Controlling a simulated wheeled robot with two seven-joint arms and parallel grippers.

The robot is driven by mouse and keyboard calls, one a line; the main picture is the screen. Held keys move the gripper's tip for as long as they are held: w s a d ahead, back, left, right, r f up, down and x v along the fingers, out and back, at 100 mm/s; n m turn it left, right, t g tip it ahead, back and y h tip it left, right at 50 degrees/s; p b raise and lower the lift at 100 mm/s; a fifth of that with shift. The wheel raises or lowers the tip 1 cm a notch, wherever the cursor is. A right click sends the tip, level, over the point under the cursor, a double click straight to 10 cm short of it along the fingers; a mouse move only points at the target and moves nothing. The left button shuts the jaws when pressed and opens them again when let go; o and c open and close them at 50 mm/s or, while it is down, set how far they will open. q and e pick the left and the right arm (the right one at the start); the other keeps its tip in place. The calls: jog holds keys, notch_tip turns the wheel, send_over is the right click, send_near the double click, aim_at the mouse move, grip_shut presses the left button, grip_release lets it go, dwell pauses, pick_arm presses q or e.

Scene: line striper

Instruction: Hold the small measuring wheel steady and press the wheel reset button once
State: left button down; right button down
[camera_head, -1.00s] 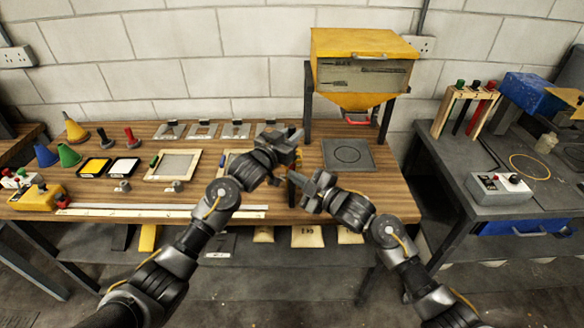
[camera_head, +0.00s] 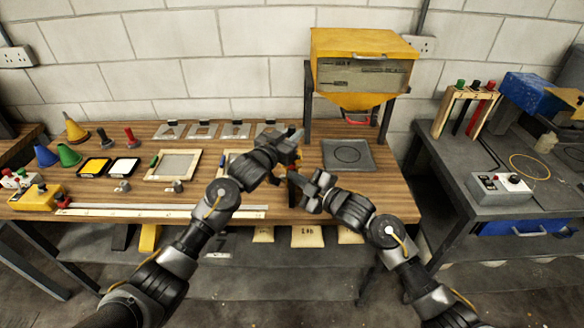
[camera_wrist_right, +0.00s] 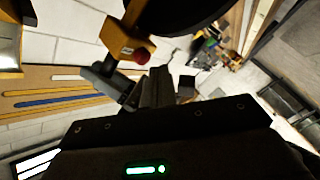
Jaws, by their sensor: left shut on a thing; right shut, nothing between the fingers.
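The small measuring wheel shows best in the right wrist view: a dark round wheel (camera_wrist_right: 185,12) at the top, beside a yellow housing (camera_wrist_right: 124,44) with a red reset button (camera_wrist_right: 141,56). In the head view the measuring wheel is mostly hidden between my two grippers. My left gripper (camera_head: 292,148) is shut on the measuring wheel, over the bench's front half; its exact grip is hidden. My right gripper (camera_head: 308,182) is shut and empty, just right of and below the left one. Its fingertips (camera_wrist_right: 158,75) appear close to the button; I cannot tell whether they touch.
The wooden bench (camera_head: 220,185) carries a framed tray (camera_head: 173,165), a long white rail (camera_head: 160,211) and a dark square plate (camera_head: 348,155). A yellow hopper (camera_head: 360,60) stands at the back right. A grey control box (camera_head: 500,188) sits on the right-hand table.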

jog(key=shift+w, duration=0.2)
jog(key=shift+w, duration=0.25)
jog(key=shift+w, duration=0.4)
dwell(0.8)
jog(key=shift+s, duration=0.85)
jog(key=shift+s, duration=2.5)
pick_arm(q)
jog(key=c, duration=1.2)
grip_release()
